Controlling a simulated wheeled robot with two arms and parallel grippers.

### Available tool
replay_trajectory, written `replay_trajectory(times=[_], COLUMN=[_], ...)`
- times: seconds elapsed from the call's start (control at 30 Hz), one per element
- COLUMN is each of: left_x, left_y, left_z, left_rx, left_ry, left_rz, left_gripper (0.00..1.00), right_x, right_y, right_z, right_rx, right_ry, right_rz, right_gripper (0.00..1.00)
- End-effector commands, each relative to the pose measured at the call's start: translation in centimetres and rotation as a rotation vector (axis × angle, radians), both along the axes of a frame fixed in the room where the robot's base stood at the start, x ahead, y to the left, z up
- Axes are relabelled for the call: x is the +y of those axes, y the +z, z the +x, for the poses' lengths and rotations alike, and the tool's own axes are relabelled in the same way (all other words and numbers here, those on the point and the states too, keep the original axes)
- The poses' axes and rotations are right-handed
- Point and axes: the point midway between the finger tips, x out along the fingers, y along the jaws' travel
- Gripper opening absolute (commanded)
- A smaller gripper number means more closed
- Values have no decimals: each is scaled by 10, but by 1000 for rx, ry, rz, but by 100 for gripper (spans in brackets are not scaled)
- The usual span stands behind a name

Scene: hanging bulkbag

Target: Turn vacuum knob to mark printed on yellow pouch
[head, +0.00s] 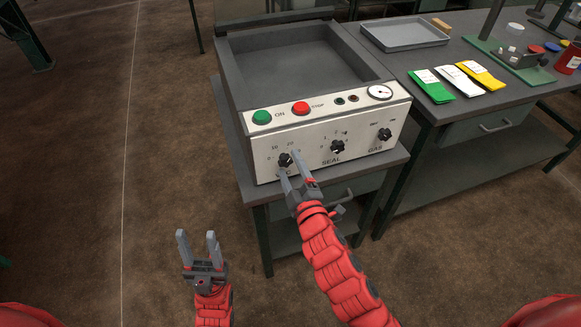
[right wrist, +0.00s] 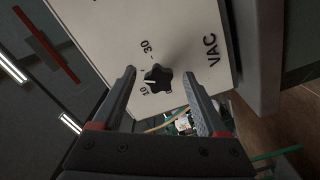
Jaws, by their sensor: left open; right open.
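The black VAC knob (head: 285,159) is at the lower left of the machine's pale front panel. In the right wrist view the knob (right wrist: 158,78) shows a white mark on its left side, toward the printed 10; a 30 is printed above. My right gripper (head: 291,168) is open, its fingertips on either side of the knob in view; I cannot tell whether they touch it. The yellow pouch (head: 482,75) lies on the right bench with a white label, its print too small to read. My left gripper (head: 198,242) is open and empty above the floor.
The panel also has SEAL (head: 338,147) and GAS (head: 385,134) knobs, a green button (head: 262,117), a red button (head: 301,108) and a gauge (head: 380,92). Green (head: 431,87) and white (head: 461,80) pouches lie beside the yellow one. A grey tray (head: 404,47) stands behind.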

Motion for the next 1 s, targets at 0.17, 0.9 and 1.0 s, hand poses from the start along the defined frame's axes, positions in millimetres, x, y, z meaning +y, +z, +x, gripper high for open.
replay_trajectory(times=[0.17, 0.9, 1.0], left_x=[0, 0, 0], left_y=[-3, 39, 41], left_z=[0, 0, 0], left_rx=[0, 0, 0], left_ry=[0, 0, 0], left_rz=[0, 0, 0], left_gripper=[50, 50, 50], right_x=[-7, -49, -52], right_y=[-1, 0, 1], right_z=[-19, -152, -159], right_rx=[-1, 7, 2], right_ry=[0, -1, -1], right_rz=[0, 1, 0], right_gripper=[75, 75, 75])
